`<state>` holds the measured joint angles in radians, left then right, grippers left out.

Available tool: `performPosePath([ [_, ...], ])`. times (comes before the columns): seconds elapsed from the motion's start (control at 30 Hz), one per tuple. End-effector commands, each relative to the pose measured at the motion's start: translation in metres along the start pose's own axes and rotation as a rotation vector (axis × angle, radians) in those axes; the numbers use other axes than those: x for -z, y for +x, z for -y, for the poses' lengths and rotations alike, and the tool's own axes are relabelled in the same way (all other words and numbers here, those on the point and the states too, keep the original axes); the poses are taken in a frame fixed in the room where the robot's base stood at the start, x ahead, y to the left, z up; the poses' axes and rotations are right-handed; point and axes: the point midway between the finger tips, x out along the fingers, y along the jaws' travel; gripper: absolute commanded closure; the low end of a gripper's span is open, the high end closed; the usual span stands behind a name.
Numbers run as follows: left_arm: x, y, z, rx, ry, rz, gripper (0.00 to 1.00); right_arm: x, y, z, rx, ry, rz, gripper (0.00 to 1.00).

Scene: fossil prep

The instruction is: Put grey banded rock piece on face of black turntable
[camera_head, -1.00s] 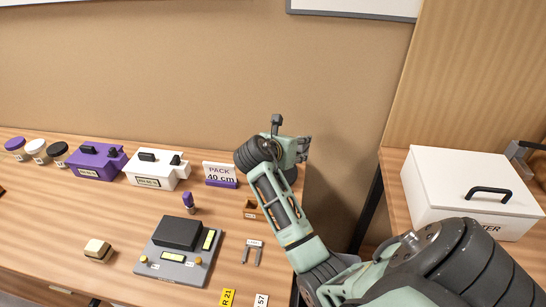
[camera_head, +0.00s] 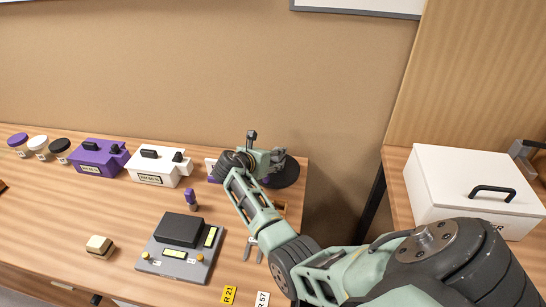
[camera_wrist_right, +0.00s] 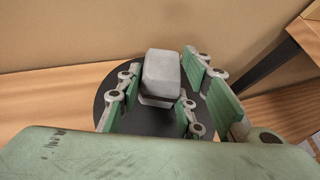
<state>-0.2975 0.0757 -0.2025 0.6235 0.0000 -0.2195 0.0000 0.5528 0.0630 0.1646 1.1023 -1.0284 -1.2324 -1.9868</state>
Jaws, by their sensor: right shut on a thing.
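The grey rock piece (camera_wrist_right: 162,75), a rounded block with a darker seam low on its side, is between the fingers of my right gripper (camera_wrist_right: 160,90) in the right wrist view. The gripper is shut on it. The black turntable (camera_wrist_right: 118,118) is a dark round disc behind and below the rock. I cannot tell whether the rock touches its face. In the head view my right gripper (camera_head: 275,160) is at the left part of the turntable (camera_head: 289,174), near the table's back right corner. The rock is not discernible there. My left gripper is not in view.
A purple box (camera_head: 98,158), a white box (camera_head: 158,167) and lidded jars (camera_head: 60,146) line the table's back. A grey device (camera_head: 180,246) and a cream-and-brown block (camera_head: 99,246) are nearer. A gap separates this table from the white lidded box (camera_head: 465,185) at right.

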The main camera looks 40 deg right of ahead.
Motion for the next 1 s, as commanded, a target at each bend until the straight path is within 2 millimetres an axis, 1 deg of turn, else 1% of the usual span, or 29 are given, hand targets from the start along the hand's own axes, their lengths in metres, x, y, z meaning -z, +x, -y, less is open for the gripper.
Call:
performPosePath([
  [0.37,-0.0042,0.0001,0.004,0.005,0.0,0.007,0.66,0.0022,0.0019,-0.0006,-0.001,0.002,0.003,1.0],
  [0.4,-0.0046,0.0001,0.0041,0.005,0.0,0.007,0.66,0.0029,0.0018,-0.0005,-0.001,0.002,0.001,0.63],
  [0.57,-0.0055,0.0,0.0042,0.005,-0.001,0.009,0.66,0.003,0.0018,-0.0004,-0.001,0.002,0.0,0.49],
  [0.6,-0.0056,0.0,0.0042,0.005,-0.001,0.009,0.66,0.003,0.0018,-0.0004,-0.001,0.002,0.0,0.47],
  [0.87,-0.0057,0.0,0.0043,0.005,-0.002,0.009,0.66,0.0026,0.0015,-0.0004,-0.001,0.002,0.0,0.47],
  [0.93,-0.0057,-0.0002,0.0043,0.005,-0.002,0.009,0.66,0.0003,0.0002,-0.0002,-0.001,0.002,0.0,0.47],
  [1.0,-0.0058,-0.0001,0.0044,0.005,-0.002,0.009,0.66,0.0009,-0.0056,-0.0008,-0.002,0.001,0.001,0.47],
])
